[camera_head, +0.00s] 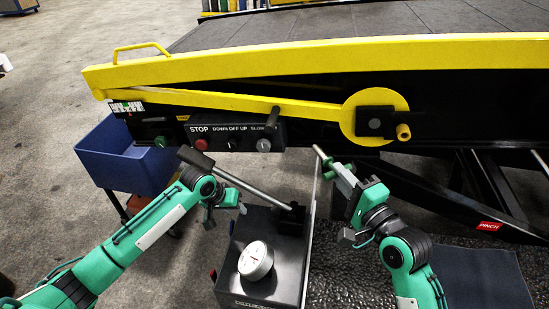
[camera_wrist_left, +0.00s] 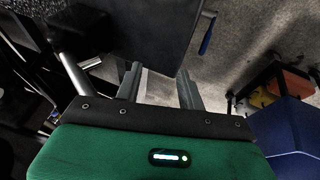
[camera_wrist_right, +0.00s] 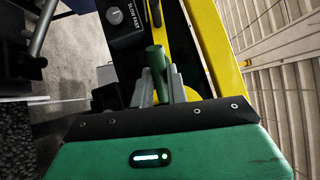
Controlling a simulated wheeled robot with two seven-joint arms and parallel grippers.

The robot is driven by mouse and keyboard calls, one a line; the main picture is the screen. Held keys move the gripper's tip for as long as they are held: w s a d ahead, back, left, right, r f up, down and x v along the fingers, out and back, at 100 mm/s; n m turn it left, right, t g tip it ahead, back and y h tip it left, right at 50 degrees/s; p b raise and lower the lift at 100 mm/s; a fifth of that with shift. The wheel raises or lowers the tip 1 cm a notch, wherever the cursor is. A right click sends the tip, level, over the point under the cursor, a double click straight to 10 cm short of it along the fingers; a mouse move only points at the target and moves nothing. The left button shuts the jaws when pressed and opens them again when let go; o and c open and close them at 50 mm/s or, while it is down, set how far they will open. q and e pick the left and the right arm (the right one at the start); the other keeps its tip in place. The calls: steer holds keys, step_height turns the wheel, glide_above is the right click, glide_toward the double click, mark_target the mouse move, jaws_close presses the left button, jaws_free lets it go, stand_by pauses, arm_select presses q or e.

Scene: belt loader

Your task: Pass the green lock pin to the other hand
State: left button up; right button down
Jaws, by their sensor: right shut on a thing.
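The green lock pin (camera_wrist_right: 156,60) stands between the fingers of my right gripper (camera_wrist_right: 160,92) in the right wrist view. In the head view my right gripper (camera_head: 341,178) is shut on it, in front of the loader's side. There the green lock pin (camera_head: 331,172) shows green parts and a thin grey shaft pointing up and left. My left gripper (camera_head: 239,206) is over by the pump lever, well to the left of the pin. In the left wrist view my left gripper (camera_wrist_left: 160,85) has its fingers apart with nothing between them.
A grey pump unit (camera_head: 262,292) with a round gauge (camera_head: 256,260) stands below and between the grippers. Its long lever (camera_head: 245,186) slopes up to the left. The yellow-railed belt loader (camera_head: 290,58) with a control panel (camera_head: 235,134) fills the back. A blue bin (camera_head: 125,165) stands left.

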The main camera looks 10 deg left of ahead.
arm_select(q)
steer(key=s+d+r+n+h, duration=0.1)
steer(key=s+d+r+h, duration=0.1)
steer(key=s+d+r, duration=0.4)
steer(key=s+d+r+n+h, duration=0.1)
steer(key=d+r, duration=0.2)
steer(key=r, duration=0.4)
steer(key=n+t+h, duration=0.3)
steer(key=n+h, duration=0.1)
steer(key=h, duration=0.1)
glide_toward(327, 164)
steer(key=x, duration=0.8)
steer(key=shift+w+d+f, duration=0.1)
steer(key=shift+d+f, duration=0.05)
steer(key=shift+d, duration=0.15)
steer(key=c, duration=0.7)
jaws_close()
arm_select(e)
steer(key=c, duration=1.8)
jaws_free()
steer(key=o, duration=0.5)
